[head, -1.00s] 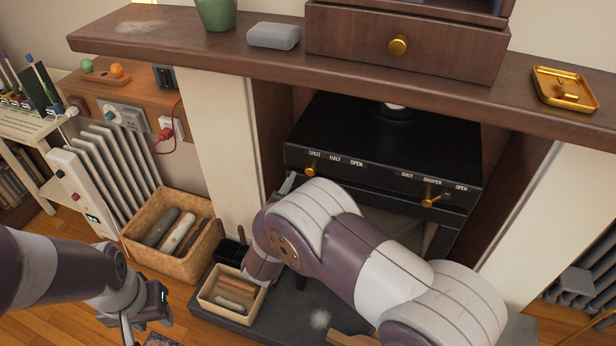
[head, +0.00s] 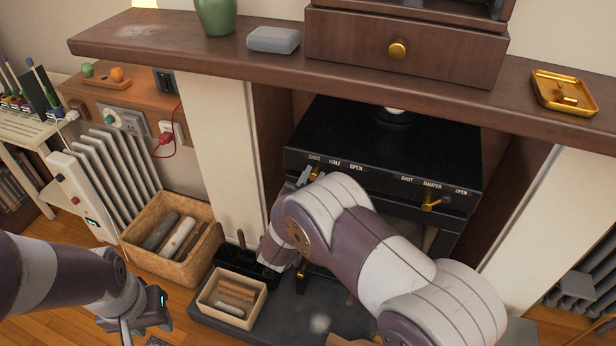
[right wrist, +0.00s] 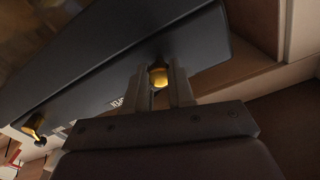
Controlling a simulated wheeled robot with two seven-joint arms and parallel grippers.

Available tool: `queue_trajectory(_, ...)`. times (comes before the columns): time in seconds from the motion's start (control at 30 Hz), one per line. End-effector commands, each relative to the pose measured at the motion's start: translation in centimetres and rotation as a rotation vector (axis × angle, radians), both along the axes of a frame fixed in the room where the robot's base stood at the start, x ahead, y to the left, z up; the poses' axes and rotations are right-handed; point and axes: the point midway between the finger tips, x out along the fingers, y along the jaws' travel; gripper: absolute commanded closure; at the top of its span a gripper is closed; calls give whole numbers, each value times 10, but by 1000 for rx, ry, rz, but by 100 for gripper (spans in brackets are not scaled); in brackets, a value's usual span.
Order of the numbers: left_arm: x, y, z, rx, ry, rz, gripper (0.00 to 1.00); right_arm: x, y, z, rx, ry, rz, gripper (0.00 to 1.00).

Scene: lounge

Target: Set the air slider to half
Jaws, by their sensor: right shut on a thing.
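The air slider's brass knob (head: 315,173) sits on the left of the black stove's (head: 380,145) front edge, below the SHUT label and left of HALF. My right gripper (head: 306,177) reaches it from below and left. In the right wrist view the knob (right wrist: 159,75) lies between the two fingers of my right gripper (right wrist: 160,82), which are shut on it. My forearm hides part of the stove front below the slider. My left gripper (head: 128,330) hangs low at the left, away from the stove; its fingers do not show clearly.
The damper knob (head: 432,200) is further right on the same front. A wooden mantel (head: 200,50) runs above the stove. A wicker basket (head: 140,253), a small tray of sticks (head: 233,320) and a black box (head: 262,273) stand at the lower left.

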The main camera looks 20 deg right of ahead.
Motion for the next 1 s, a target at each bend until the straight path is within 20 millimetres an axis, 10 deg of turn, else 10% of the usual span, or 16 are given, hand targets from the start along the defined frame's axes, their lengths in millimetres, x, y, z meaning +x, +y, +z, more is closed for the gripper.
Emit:
queue_trajectory(0.53,0,0,14,0,0,0,60,-23,-34,-1,0,4,-1,100)
queue_trajectory(0.57,0,0,15,0,0,0,60,-23,-34,-1,0,4,-1,70)
queue_trajectory(0.63,0,0,14,0,0,0,60,-23,-34,-1,0,4,-1,50)
queue_trajectory(1.0,0,0,16,0,0,0,60,-29,-29,0,0,4,-1,50)
